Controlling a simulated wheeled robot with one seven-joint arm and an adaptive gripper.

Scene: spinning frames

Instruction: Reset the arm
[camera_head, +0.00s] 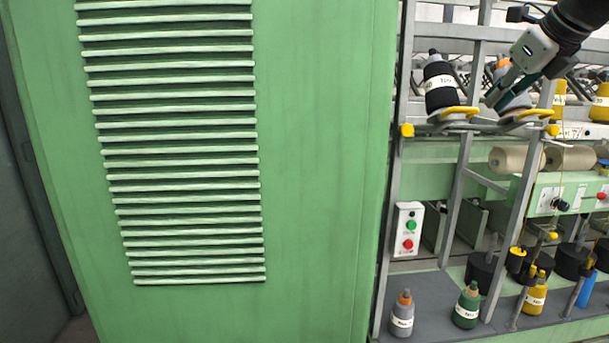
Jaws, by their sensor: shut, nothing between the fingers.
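My gripper (497,95) is at the upper right, on the end of my dark arm coming in from the top right corner. Its fingers point down and left and are shut with nothing between them. A black bobbin with a white label (439,84) stands to the left of the fingertips on a yellow-rimmed holder (459,112).
A large green cabinet with slats (320,170) fills the left and middle. The spinning frame's grey posts (456,190) stand below the gripper. A control box (407,229) hangs at the frame's left. Grey (401,316), green (467,308) and yellow (535,295) bottle-shaped bobbins stand on the lower shelf.

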